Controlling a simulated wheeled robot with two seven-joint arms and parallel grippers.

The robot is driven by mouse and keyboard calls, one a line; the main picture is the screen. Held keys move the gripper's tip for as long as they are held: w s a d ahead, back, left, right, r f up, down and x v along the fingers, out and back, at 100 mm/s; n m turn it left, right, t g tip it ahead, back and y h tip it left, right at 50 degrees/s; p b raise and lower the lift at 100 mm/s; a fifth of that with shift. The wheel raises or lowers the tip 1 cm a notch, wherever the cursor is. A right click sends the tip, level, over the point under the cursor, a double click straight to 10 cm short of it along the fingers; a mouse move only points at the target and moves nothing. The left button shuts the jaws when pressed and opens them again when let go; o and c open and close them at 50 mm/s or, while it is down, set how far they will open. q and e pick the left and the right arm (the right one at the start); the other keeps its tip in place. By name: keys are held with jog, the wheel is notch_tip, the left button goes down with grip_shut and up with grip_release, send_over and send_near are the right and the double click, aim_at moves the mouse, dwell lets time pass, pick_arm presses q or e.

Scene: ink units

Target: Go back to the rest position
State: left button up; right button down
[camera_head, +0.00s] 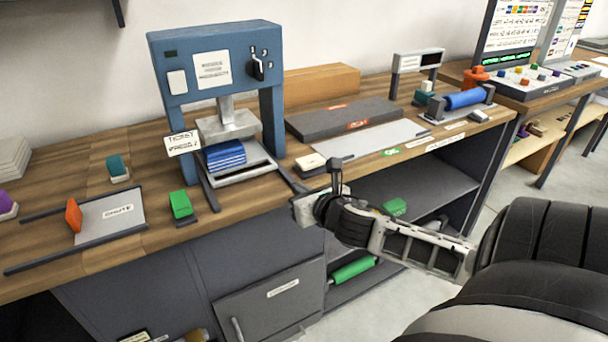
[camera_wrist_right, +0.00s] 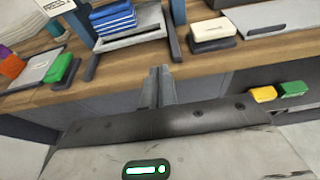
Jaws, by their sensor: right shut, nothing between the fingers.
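My right gripper (camera_head: 300,192) is in front of the workbench's front edge, beside the right foot of the blue press (camera_head: 215,68). In the right wrist view its two fingers (camera_wrist_right: 162,84) are together with nothing between them. They point toward the bench edge (camera_wrist_right: 205,68), below the press. My right arm comes in from the right in the head view. My left gripper and left arm are not in view.
The press holds a blue stack (camera_head: 225,155). A green block (camera_head: 181,205) and a cream block (camera_head: 310,162) sit near the bench's front edge. Floor lies clear at right.

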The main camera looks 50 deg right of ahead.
jog(key=shift+s+a+r, duration=0.1)
jog(key=shift+s, duration=0.3)
jog(key=s+a+f+m+g+y, duration=0.35)
jog(key=s+a+f+m, duration=0.45)
jog(key=a+f+m, duration=0.7)
jog(key=s+a+f+m+y, duration=0.1)
jog(key=s+a+m+y, duration=0.2)
jog(key=a+m, duration=0.9)
jog(key=s+m, duration=0.3)
jog(key=shift+s+f, duration=0.15)
jog(key=shift+s, duration=0.05)
jog(key=shift+s+y, duration=0.1)
jog(key=shift+y, duration=0.15)
